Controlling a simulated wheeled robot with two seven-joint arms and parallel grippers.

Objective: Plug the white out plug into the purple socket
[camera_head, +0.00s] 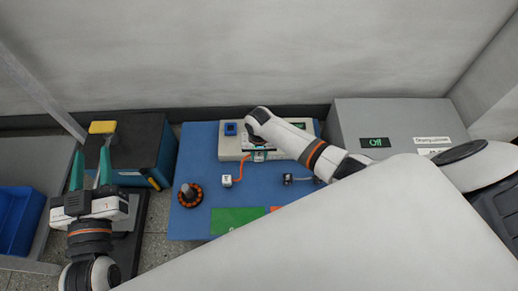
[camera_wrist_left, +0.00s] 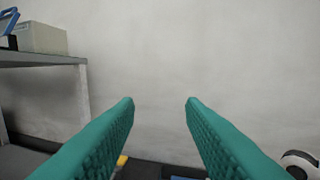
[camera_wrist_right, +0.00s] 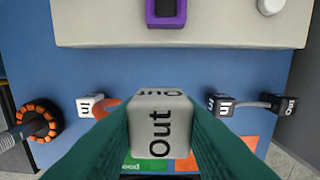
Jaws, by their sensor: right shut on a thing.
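The white out plug (camera_wrist_right: 160,125), a white block marked "Out", is held between the green fingers of my right gripper (camera_wrist_right: 160,112) in the right wrist view. The purple socket (camera_wrist_right: 182,14), a purple frame with a dark middle, is on the pale box at the top edge of that view, partly cut off. The plug is apart from it, on the near side. In the head view my right arm covers the purple socket. My left gripper (camera_head: 90,168) is at the far left, open and empty; its parted fingers also show in the left wrist view (camera_wrist_left: 160,105).
A white "In" plug (camera_wrist_right: 90,105) on an orange cable lies left of the held plug. Black "In" (camera_wrist_right: 220,104) and "Out" (camera_wrist_right: 285,103) plugs lie right. The hub motor (camera_head: 190,194) stands on the blue mat (camera_head: 195,145). A grey "Off" box (camera_head: 390,115) stands right.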

